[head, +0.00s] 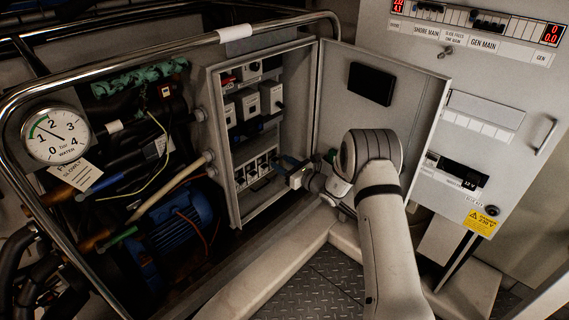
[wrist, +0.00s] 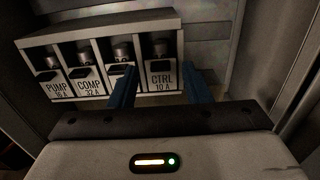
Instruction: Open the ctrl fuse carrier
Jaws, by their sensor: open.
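The ctrl fuse carrier (wrist: 161,74) is the rightmost of a row in the wrist view, labelled CTRL 10 A, with a grey round top and a dark tab. It looks much like its neighbours. My gripper (wrist: 158,72) is open, with one blue finger to either side of the ctrl carrier in the picture. I cannot tell whether they touch it. The left finger partly hides the neighbouring carrier. In the head view, my gripper (head: 281,164) is at the lower right of the fuse row (head: 250,172) inside the open cabinet; the ctrl carrier is hard to make out there.
The pump carrier (wrist: 54,84) and comp carrier (wrist: 86,82) stand to the left. The open cabinet door (head: 416,88) is right of the cabinet, beside my arm. A metal rail (head: 150,47), a pressure gauge (head: 56,136) and hoses fill the left.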

